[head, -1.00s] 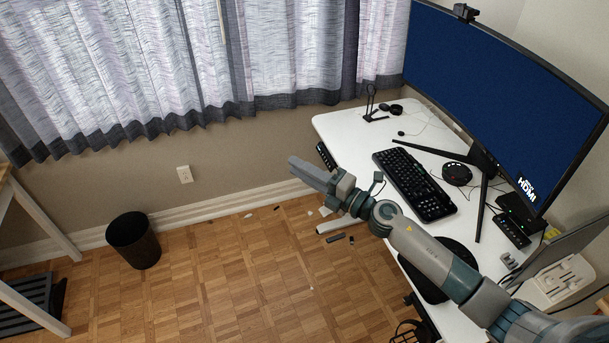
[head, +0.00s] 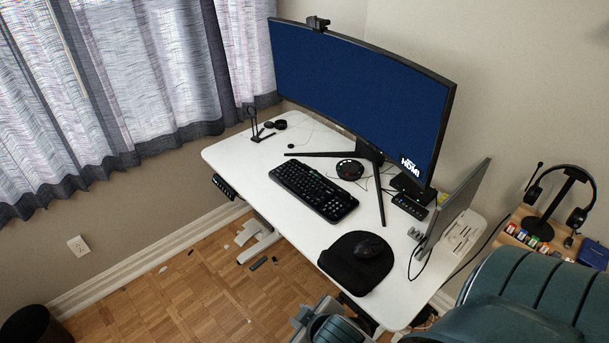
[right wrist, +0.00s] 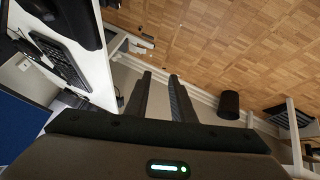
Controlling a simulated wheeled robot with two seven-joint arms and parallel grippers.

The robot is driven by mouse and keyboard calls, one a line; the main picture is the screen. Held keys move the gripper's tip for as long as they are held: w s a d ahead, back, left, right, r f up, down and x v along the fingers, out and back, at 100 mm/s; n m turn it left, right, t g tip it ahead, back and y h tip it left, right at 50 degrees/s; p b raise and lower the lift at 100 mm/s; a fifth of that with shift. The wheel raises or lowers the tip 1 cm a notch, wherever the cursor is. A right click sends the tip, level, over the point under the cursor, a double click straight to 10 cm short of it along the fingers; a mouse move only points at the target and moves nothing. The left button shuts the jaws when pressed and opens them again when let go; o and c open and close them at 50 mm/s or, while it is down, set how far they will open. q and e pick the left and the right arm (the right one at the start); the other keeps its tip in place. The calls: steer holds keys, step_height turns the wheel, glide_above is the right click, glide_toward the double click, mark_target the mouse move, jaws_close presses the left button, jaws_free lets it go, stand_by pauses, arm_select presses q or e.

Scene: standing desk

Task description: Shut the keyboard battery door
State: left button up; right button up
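The black keyboard (head: 313,190) lies keys up on the white desk, in front of the monitor stand. Its battery door does not show in the head view, and I cannot make it out in the right wrist view, where the keyboard (right wrist: 60,58) is at the upper left. My right gripper (right wrist: 160,76) has its two dark fingers apart with nothing between them. It is in the air away from the keyboard, with floor and wall beyond its tips. Parts of my arm show at the bottom of the head view. My left gripper is not in view.
A large monitor (head: 360,95) stands behind the keyboard. A mouse (head: 369,247) rests on a black mouse pad (head: 340,275). A laptop-like panel (head: 452,212) stands at the right. The white desk (head: 250,178) is clear left of the keyboard. A bin (right wrist: 229,104) stands on the floor.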

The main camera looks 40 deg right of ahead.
steer(key=s+a+f+m+g+y, duration=0.1)
steer(key=s+a+f+g, duration=0.25)
steer(key=s+f, duration=0.5)
steer(key=s+f+g+b, duration=0.15)
steer(key=s+f, duration=0.25)
steer(key=f, duration=1.1)
steer(key=s+f+b, duration=0.3)
steer(key=s+f, duration=0.2)
steer(key=f, duration=1.1)
steer(key=s+d+f+g+b, duration=0.1)
steer(key=s+d+f+b, duration=0.1)
steer(key=s+f, duration=1.1)
steer(key=shift+s+d+f+b, duration=0.35)
steer(key=shift+s+d+b, duration=0.05)
steer(key=shift+s+d, duration=0.3)
steer(key=shift+o, duration=1.2)
